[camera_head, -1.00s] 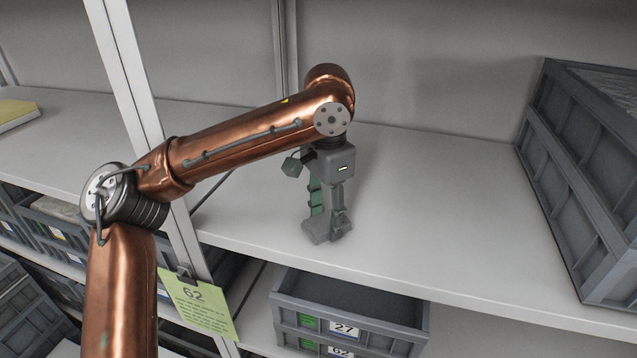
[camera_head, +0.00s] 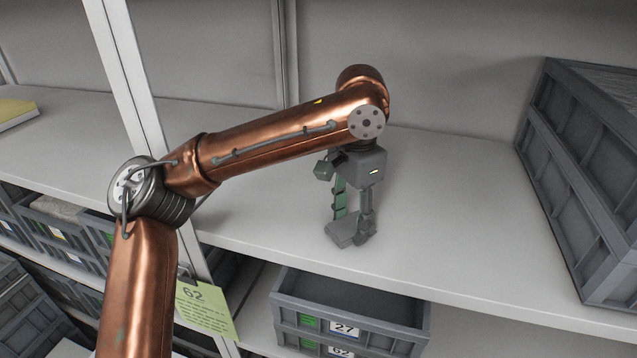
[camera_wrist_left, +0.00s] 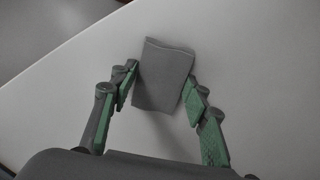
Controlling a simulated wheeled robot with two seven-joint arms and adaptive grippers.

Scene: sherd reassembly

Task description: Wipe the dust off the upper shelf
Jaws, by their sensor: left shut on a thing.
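The upper shelf (camera_head: 450,220) is a pale grey board with a faintly mottled surface. My left gripper (camera_head: 352,230) points down at its middle and is shut on a grey block-like cloth or sponge (camera_head: 343,233). In the left wrist view the grey piece (camera_wrist_left: 163,75) sits between the green-padded fingers of the left gripper (camera_wrist_left: 160,88). Its lower face appears to be on or just over the shelf; I cannot tell if it touches. My right gripper is not in view.
A large grey crate (camera_head: 560,150) stands on the shelf at the right. A white upright post (camera_head: 135,80) and a green tag (camera_head: 205,310) are at the left. Grey bins (camera_head: 350,325) sit below the front edge. The shelf between gripper and crate is clear.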

